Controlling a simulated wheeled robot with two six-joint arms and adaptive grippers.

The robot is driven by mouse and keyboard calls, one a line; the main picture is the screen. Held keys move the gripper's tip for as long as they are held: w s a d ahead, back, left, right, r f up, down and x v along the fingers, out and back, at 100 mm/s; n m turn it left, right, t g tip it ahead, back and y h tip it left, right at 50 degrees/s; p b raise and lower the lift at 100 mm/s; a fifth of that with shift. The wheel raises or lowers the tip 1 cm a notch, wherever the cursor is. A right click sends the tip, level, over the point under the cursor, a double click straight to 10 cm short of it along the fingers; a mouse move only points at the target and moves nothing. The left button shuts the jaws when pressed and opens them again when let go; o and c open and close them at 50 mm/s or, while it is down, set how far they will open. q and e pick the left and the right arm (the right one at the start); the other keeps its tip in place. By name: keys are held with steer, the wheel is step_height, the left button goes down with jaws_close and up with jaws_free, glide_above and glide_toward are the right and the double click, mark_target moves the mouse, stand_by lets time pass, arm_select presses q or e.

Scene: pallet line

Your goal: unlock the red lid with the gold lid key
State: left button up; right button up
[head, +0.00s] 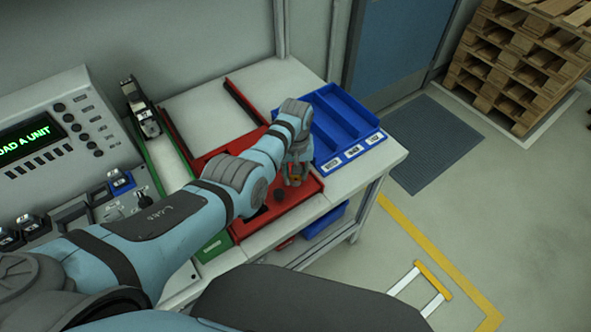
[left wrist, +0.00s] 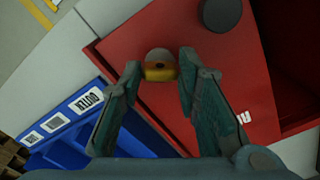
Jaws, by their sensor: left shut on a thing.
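The red lid (head: 308,188) is a flat red panel on the bench, partly hidden behind my left arm in the head view. It fills the middle of the left wrist view (left wrist: 225,90). A dark round knob (head: 280,195) stands on it; the knob also shows in the left wrist view (left wrist: 221,14). My left gripper (head: 296,177) is over the lid near its edge by the blue bins. Its fingertips (left wrist: 159,66) are shut on the gold lid key (left wrist: 159,73), a small gold piece with a grey rounded part. Whether the key sits in a lock is hidden. My right gripper is not in view.
A blue bin (head: 352,150) with labelled compartments stands right beside the red lid. A green tray (head: 213,247) and a control panel with a lit screen (head: 33,137) are at left. Stacked wooden pallets (head: 520,70) stand at the back right; floor right of the bench is mostly clear.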

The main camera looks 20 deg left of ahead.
arm_select(q)
steer(key=m, duration=1.1)
steer(key=shift+m, duration=0.3)
stand_by(0.3)
steer(key=o, duration=1.2)
steer(key=shift+w+f, duration=0.1)
steer(key=shift+w, duration=0.05)
steer(key=shift+c, duration=0.2)
step_height(320, 180, up, 12)
